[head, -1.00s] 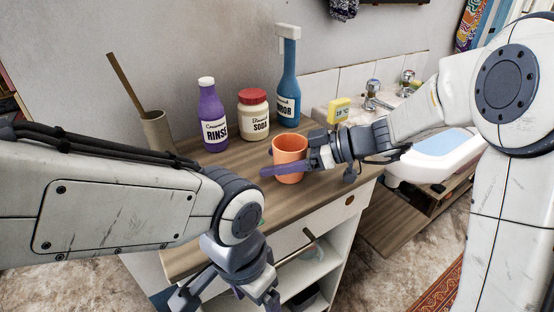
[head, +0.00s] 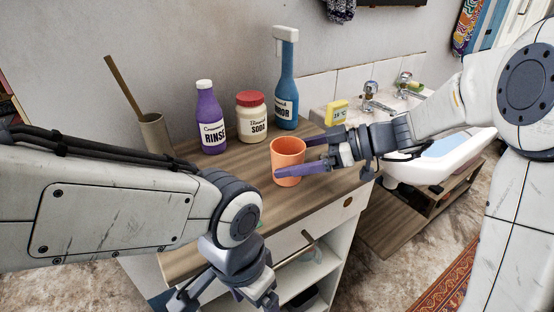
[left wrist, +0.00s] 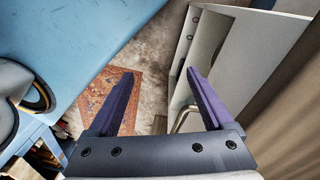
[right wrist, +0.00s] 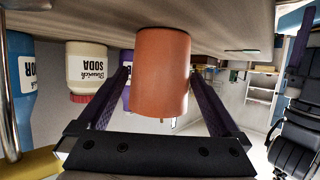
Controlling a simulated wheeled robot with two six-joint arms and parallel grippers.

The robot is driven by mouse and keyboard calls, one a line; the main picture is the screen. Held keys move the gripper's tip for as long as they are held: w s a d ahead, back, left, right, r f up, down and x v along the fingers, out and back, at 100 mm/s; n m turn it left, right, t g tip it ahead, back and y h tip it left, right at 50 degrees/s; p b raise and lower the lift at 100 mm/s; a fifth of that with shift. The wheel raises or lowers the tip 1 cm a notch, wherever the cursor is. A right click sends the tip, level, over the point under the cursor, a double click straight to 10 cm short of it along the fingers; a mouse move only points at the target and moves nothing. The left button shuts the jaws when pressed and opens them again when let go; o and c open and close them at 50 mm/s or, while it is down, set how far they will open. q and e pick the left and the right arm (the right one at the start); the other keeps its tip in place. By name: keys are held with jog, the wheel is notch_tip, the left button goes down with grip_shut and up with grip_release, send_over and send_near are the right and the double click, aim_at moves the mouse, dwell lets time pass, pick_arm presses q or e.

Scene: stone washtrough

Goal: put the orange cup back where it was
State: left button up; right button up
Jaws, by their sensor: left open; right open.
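The orange cup (head: 288,160) stands upright on the wooden countertop (head: 235,205), in front of the bottles. It also shows in the right wrist view (right wrist: 160,70), where the scene is upside down. My right gripper (head: 292,158) is open at the cup's right side, one finger toward its far side and one across its near side.
Behind the cup stand a purple rinse bottle (head: 211,125), a soda jar (head: 251,120) with a red lid and a tall blue bottle (head: 286,85). A beige holder (head: 155,132) with a stick is at left. A yellow timer (head: 336,112) and sink taps (head: 370,97) are at right.

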aim_at(275, 161)
jog(key=v, duration=0.8)
jog(key=shift+a, duration=0.1)
jog(key=x, duration=1.2)
jog(key=shift+s+f, duration=0.1)
jog(key=shift+f+b, duration=0.15)
jog(key=shift+b, duration=0.35)
jog(key=shift+r+p, duration=0.3)
jog(key=shift+p, duration=0.15)
jog(key=shift+d, duration=0.25)
